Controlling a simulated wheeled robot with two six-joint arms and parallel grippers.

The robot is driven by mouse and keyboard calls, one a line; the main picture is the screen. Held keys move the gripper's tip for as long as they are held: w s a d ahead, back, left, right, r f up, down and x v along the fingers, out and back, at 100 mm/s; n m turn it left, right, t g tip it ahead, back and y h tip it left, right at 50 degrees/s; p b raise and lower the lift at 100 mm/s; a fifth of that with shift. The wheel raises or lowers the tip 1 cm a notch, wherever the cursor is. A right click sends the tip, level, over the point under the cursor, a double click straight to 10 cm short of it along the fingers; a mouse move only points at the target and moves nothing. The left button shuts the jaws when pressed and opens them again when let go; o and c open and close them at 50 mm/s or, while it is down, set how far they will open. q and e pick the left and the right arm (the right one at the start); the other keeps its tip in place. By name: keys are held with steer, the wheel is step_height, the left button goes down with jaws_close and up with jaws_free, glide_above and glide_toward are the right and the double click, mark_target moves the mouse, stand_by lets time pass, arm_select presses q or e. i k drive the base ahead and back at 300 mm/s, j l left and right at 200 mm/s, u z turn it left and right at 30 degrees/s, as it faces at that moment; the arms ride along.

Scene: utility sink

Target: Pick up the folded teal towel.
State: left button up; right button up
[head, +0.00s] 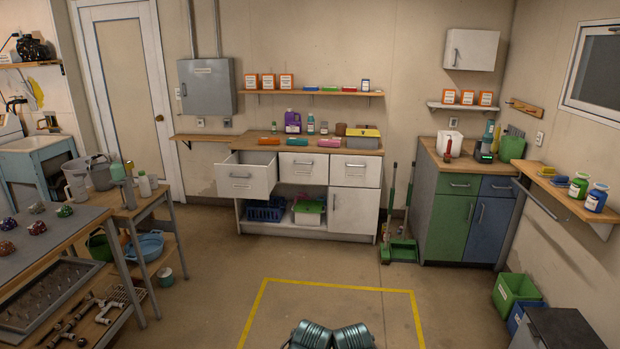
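Neither of my grippers shows; only ribbed parts that look like mine are at the bottom centre edge.
The back cabinet has an open upper-left drawer (246,182). A green dustpan (402,250) and brooms stand right of it, beside a green and blue cabinet (447,219). A cluttered workbench (80,248) is at left. The yellow-outlined floor (335,303) is clear.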

mark_target(289, 141)
steer(key=i+j+u, duration=0.1)
steer(key=i+u, duration=0.25)
steer(key=i, duration=0.35)
steer(key=i+l+u, duration=0.1)
steer(key=i+u, duration=0.3)
steer(key=i, duration=0.3)
steer(key=i+j+z, duration=0.35)
steer(key=i+j, duration=0.9)
